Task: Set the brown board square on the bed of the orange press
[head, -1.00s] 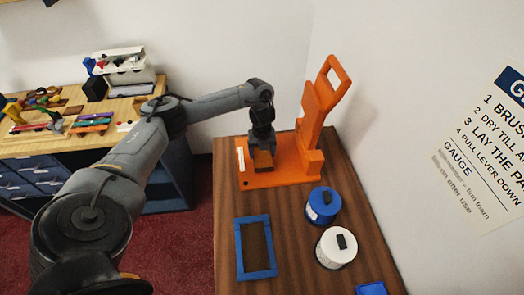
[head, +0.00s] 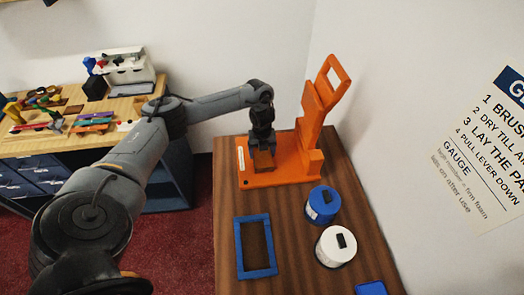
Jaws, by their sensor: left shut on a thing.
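The orange press (head: 290,168) stands at the far end of the wooden counter, its lever raised to the upper right. My left gripper (head: 262,146) points down over the press bed and is shut on the brown board (head: 264,160). The board is at the bed, to the left of the press column. Whether it rests flat on the bed or is held just above it I cannot tell. The gripper hides the board's far part. My right gripper is not in view.
A blue frame (head: 239,255) lies on the counter (head: 290,220) in front of the press. A blue tin (head: 322,204) and a white tin (head: 335,247) stand to the right. A cluttered workbench (head: 80,145) is at the left, and a wall poster (head: 490,150) is at the right.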

